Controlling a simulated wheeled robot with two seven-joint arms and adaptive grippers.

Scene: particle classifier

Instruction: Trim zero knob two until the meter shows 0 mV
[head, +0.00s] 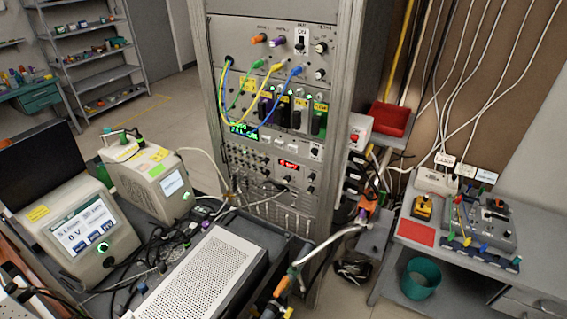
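An electronics rack (213,100) stands in the middle of the head view. A small red-lit display (288,165) is on its lower panel; its reading is too small to make out surely. A black knob (311,178) sits to its right. The panel lettering is too small to tell which knob is zero knob two. I make out neither of my grippers in this view.
Coloured cables (240,90) hang across the rack front. A silver tube (330,243) with orange ends crosses before its lower right. A perforated case (205,275) fills the foreground. A side table (415,255) stands at right.

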